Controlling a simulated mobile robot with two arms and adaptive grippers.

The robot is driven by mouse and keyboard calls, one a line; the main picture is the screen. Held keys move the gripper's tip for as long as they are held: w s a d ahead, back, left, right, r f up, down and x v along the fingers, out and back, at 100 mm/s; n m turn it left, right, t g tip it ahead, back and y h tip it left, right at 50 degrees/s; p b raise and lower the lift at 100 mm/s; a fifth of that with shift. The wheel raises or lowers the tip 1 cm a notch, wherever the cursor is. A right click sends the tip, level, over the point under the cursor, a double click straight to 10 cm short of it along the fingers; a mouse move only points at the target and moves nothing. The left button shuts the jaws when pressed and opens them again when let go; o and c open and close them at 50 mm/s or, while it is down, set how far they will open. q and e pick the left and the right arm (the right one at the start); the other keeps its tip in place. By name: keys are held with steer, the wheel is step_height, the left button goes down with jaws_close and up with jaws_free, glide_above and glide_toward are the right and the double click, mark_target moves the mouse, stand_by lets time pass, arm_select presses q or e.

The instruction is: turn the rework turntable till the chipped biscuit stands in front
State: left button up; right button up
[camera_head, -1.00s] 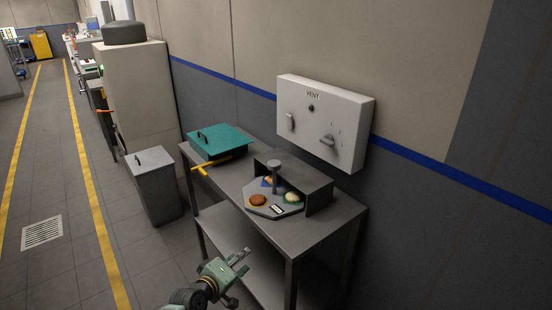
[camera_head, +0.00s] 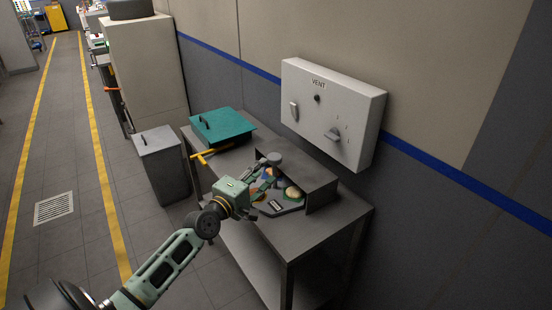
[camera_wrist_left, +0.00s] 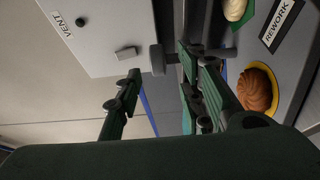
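The rework turntable (camera_head: 290,211) is a grey plate under a grey hood, with a post and round knob (camera_head: 273,158) rising from it. A pale biscuit (camera_head: 292,193) lies on a green patch. A brown biscuit (camera_wrist_left: 256,89) on a yellow patch shows in the left wrist view and is mostly hidden by my gripper in the head view. I cannot tell which biscuit is chipped. My left gripper (camera_head: 264,174) is at the post, fingers apart; in the left wrist view the knob (camera_wrist_left: 157,60) appears between the fingertips, contact unclear. My right gripper is not in view.
The grey hood (camera_head: 318,180) stands close behind the turntable. A teal lidded box (camera_head: 223,127) and a yellow-handled item (camera_head: 205,155) lie on the table's left. The VENT box (camera_head: 330,110) is on the wall above. A grey bin (camera_head: 163,165) stands left of the table.

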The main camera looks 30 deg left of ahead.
mark_target(271, 163)
arm_select(q)
steer(key=w, duration=0.3)
steer(key=shift+w+r, duration=0.2)
steer(key=shift+r, duration=0.1)
steer(key=shift+w+f, duration=0.2)
steer(key=shift+w, duration=1.1)
steer(key=c, duration=0.8)
jaws_close()
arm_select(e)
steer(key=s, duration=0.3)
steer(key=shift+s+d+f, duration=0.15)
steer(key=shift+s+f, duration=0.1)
